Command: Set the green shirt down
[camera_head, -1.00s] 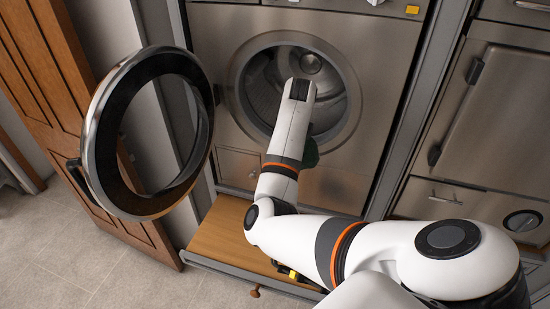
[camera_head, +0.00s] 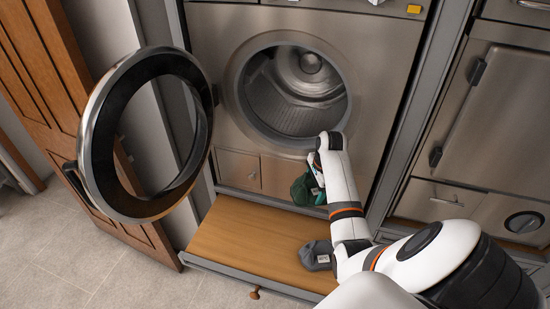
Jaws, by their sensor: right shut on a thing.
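The green shirt (camera_head: 303,190) is a dark green bundle in front of the washer's lower front panel, above the wooden bench board (camera_head: 235,240). My right gripper (camera_head: 316,172) is shut on it and holds it from its upper right side. My right arm hides part of the gripper, and I cannot tell how far the shirt is above the board. My left gripper is not in view.
A grey cloth-like item (camera_head: 318,256) with a pale tag lies on the board beside my arm. The washer drum (camera_head: 300,90) looks empty, and its round door (camera_head: 95,135) stands open at left. The board's left part is clear.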

